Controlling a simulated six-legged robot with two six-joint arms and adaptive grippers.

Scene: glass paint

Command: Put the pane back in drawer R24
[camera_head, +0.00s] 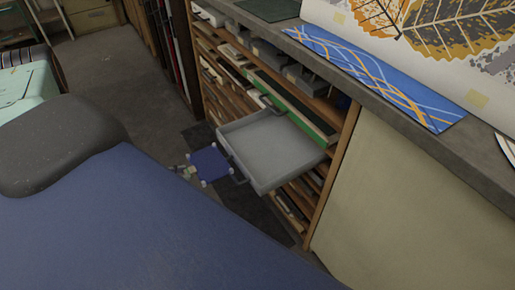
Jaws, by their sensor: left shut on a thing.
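A small dark blue square pane (211,163) with pale corners shows near the middle of the head view. My left gripper (189,171) is shut on its left edge, mostly hidden behind my blue body in the foreground. A grey drawer (268,152) is pulled out of the rack, and its inside looks empty. The pane is just left of the drawer's front, near its dark handle; whether they touch I cannot tell. No label R24 can be read. My right gripper is not in view.
The wooden rack (346,132) holds several narrow shelves of stacked sheets. The grey worktop (470,133) above carries a blue patterned sheet (378,75) and a leaf picture (440,35). Open dark floor (110,75) lies left of the rack.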

